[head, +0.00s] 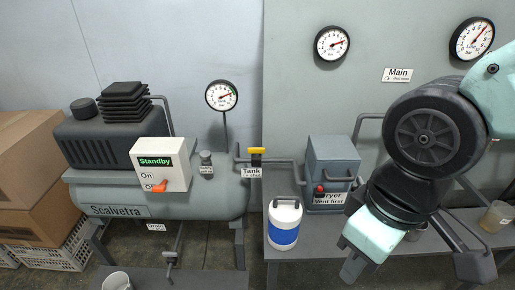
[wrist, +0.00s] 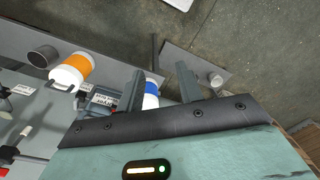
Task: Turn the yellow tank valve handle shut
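The yellow tank valve handle (head: 257,150) sits on the pipe just above the "Tank" label (head: 251,172), right of the compressor, in the head view. It looks like a short bar lying level, roughly along the pipe. My gripper (head: 352,269) is at the lower right of the head view, pointing down and well apart from the handle. In the wrist view my gripper (wrist: 160,78) has its two fingers spread with nothing held between them. I cannot make out the yellow handle in the wrist view.
A compressor (head: 150,198) with a "Standby" box (head: 160,164) stands left. The grey dryer (head: 333,165) and a blue-banded canister (head: 284,222) stand between the valve and my gripper. An orange-banded canister (wrist: 72,70) and grey cup (wrist: 42,57) show in the wrist view.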

